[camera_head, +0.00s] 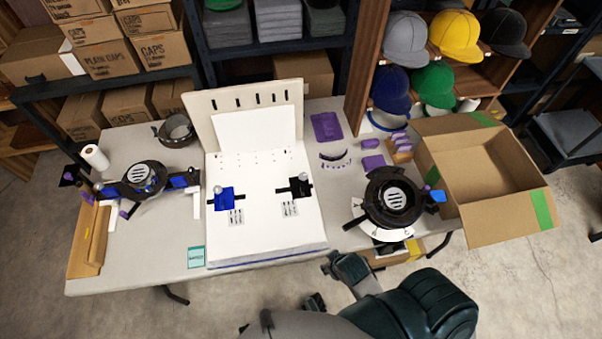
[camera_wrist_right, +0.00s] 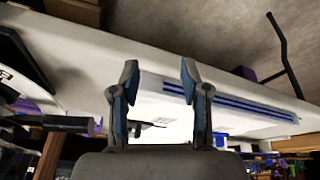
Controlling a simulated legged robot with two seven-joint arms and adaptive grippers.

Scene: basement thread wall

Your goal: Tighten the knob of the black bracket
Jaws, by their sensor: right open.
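The black bracket (camera_head: 301,187) sits on the right part of the white board (camera_head: 253,240), with a small grey knob (camera_head: 304,177) at its upper end. How tight the knob is cannot be told. My right gripper (camera_head: 322,284) is in front of the table, below and apart from the bracket. In the right wrist view its two fingers (camera_wrist_right: 158,82) are apart with nothing between them, and the board's blue-striped edge (camera_wrist_right: 230,102) shows beyond. The bracket cannot be made out clearly in that view. No left gripper can be made out.
A blue bracket (camera_head: 224,198) sits on the board's left part. A black ring fixture (camera_head: 393,198) stands right of the board, another (camera_head: 145,178) left of it. An open cardboard box (camera_head: 480,165) is at the right. The tabletop's front left (camera_head: 140,265) is largely clear.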

